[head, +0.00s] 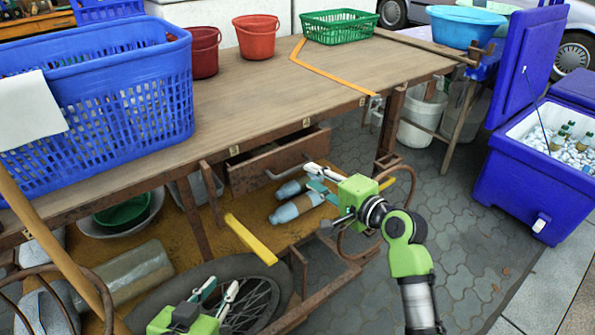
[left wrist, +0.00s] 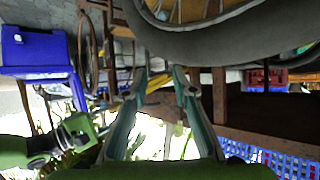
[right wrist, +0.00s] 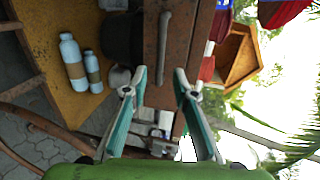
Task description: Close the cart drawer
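The cart drawer (head: 262,172) is a brown wooden box under the tabletop in the head view. It looks pulled out, with a dark opening behind its front. Its grey bar handle (head: 290,168) also shows in the right wrist view (right wrist: 163,48), upright there on the brown drawer front (right wrist: 188,55). My right gripper (head: 314,192) is open and empty in front of the drawer. In the right wrist view, the handle lies beyond the gap between its fingertips (right wrist: 160,72); I see no clear contact. My left gripper (head: 216,287) is open and empty, low by the cart wheel.
The wooden cart tabletop (head: 260,92) carries a blue basket (head: 100,105), red buckets (head: 256,37) and a green basket (head: 338,27). Bottles (head: 297,207) lie on the lower shelf. A wheel (head: 262,300) stands near my left gripper. A blue cooler (head: 520,190) stands right; paving between is free.

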